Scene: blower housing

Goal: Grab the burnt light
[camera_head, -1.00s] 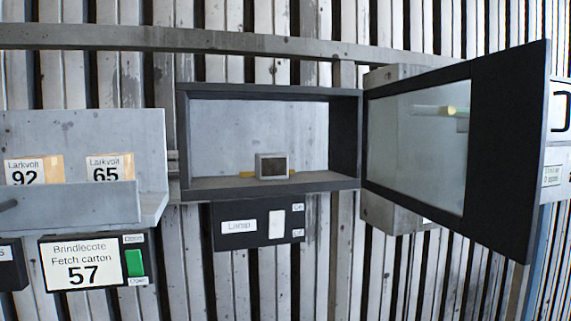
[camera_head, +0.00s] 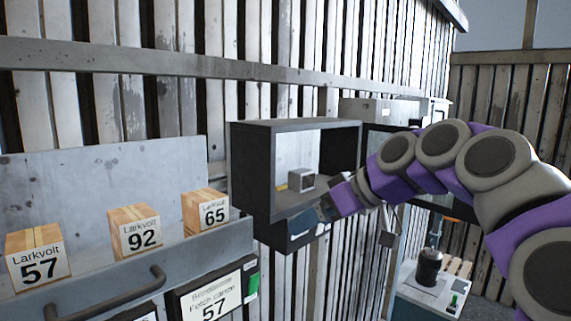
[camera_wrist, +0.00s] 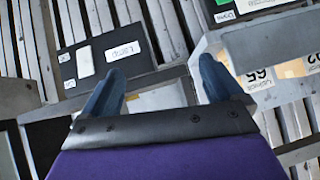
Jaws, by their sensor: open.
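The light is a small grey box with a dark face (camera_head: 301,180), sitting on the floor of the open dark-framed cabinet (camera_head: 252,170). I cannot tell from its look whether it is burnt. My gripper (camera_head: 322,212) is in front of the cabinet's lower edge, near the lamp panel (camera_head: 292,232), apart from the light. In the wrist view its two blue fingers (camera_wrist: 160,78) are spread with nothing between them. The light does not show in the wrist view, where the lamp panel (camera_wrist: 108,58) appears upside down.
A shelf (camera_head: 190,255) at left holds Larkvolt cartons marked 57 (camera_head: 38,255), 92 (camera_head: 135,230) and 65 (camera_head: 205,210). The cabinet door (camera_head: 372,145) stands open, partly behind my arm. A bench with a dark canister (camera_head: 428,266) is at lower right.

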